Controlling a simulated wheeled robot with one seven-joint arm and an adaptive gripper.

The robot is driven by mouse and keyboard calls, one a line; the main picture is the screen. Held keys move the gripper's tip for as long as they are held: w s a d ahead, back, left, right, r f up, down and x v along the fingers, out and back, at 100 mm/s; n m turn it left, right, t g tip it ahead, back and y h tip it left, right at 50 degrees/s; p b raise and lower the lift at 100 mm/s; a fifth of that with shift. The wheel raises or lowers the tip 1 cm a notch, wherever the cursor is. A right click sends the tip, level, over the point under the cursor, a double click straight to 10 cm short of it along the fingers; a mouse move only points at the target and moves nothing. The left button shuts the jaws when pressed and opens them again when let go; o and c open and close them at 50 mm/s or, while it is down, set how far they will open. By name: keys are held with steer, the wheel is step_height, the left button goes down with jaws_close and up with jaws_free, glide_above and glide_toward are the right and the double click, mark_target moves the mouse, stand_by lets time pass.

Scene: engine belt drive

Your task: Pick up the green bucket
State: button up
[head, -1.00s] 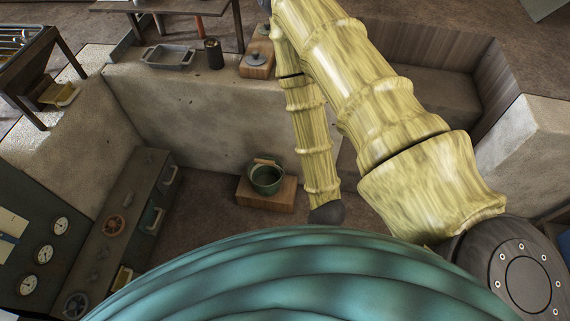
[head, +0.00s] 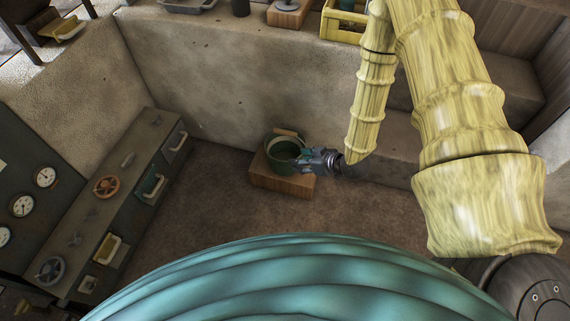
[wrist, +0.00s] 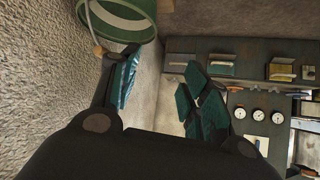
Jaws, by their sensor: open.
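The green bucket (head: 284,150) stands upright on a small wooden block (head: 283,182) by the wall in the head view. Its pale wooden handle grip (head: 286,132) lies at the rim's far side. My gripper (head: 302,159) is at the bucket's right side, with its fingers overlapping the bucket in the picture. In the wrist view the bucket (wrist: 122,22) is at the top left, just beyond one teal-padded finger. My gripper's fingers (wrist: 165,90) are spread apart with nothing between them. I cannot tell whether a finger touches the bucket.
A cabinet with drawers and handwheels (head: 112,205) stands at the left, beside a gauge panel (head: 30,180). A concrete wall (head: 240,85) rises behind the bucket. A yellow crate (head: 342,24) sits on the ledge above. The floor (head: 215,200) left of the block is clear.

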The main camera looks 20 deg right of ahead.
steer(key=w+d+f+n+t+y+b, duration=0.2)
steer(key=w+f+n+y+b, duration=0.15)
steer(key=w+b, duration=0.35)
steer(key=n+y+b, duration=0.4)
steer(key=n+b, duration=0.1)
steer(key=b, duration=0.7)
glide_toward(285, 131)
steer(key=shift+f+b+x, duration=0.2)
steer(key=shift+b+x, duration=0.65)
steer(key=shift+x, duration=0.75)
steer(key=shift+f+b+x, duration=0.2)
steer(key=shift+b+x, duration=0.7)
steer(key=shift+x, duration=0.65)
steer(key=shift+f+b+x, duration=0.2)
steer(key=shift+b+x, duration=0.65)
steer(key=shift+x, duration=0.75)
steer(key=shift+w+a, duration=0.2)
steer(key=shift+r, duration=0.1)
steer(key=shift+c, duration=0.4)
jaws_close()
